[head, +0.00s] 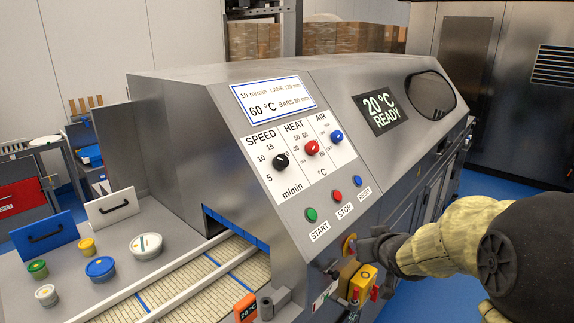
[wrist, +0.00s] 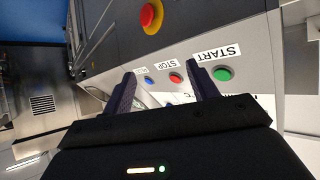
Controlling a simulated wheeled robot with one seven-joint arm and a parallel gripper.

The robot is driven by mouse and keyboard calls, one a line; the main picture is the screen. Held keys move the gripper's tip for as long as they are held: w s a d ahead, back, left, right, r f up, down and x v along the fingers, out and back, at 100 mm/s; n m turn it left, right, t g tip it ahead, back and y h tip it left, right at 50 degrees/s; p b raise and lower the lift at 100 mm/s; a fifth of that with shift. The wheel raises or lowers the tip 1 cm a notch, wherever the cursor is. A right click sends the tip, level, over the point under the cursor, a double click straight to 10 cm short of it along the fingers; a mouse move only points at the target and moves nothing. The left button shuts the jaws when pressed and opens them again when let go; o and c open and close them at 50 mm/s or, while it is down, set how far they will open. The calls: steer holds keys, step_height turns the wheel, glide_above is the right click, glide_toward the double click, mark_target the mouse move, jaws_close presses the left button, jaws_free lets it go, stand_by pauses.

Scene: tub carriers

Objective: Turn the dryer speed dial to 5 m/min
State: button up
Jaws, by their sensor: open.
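The black speed dial (head: 280,161) is on the white panel of the grey dryer (head: 215,110) in the head view. Printed 5, 10 and 15 run up its left side; the mark at its right is partly covered. I cannot clearly tell where its pointer stands. My gripper (head: 362,244) is low and right of the dial, well apart from it, near the yellow-based emergency stop. In the wrist view my gripper (wrist: 162,84) is open and empty, its fingers toward the button row. The speed dial cannot be made out there.
The red heat dial (head: 312,148) and blue air dial (head: 336,137) sit right of the speed dial. Green start (head: 311,214), red stop (head: 337,196) and blue reset (head: 358,181) buttons lie below. The emergency stop (wrist: 151,16) shows in the wrist view.

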mark_target(286, 163)
steer(key=w+a+r+n+y, duration=0.2)
steer(key=a+r+n+y, duration=0.1)
steer(key=r+y, duration=0.3)
steer(key=w+a+r+n+g+y, duration=0.1)
steer(key=w+a+r+n+y, duration=0.2)
steer(key=r+n+y, duration=0.3)
steer(key=shift+r+y, duration=0.65)
steer(key=shift+y, duration=0.05)
steer(key=shift+a, duration=0.1)
steer(key=p+x, duration=0.4)
steer(key=x, duration=1.3)
steer(key=shift+a+f+p, duration=0.2)
steer(key=shift+p, duration=0.2)
steer(key=c, duration=1)
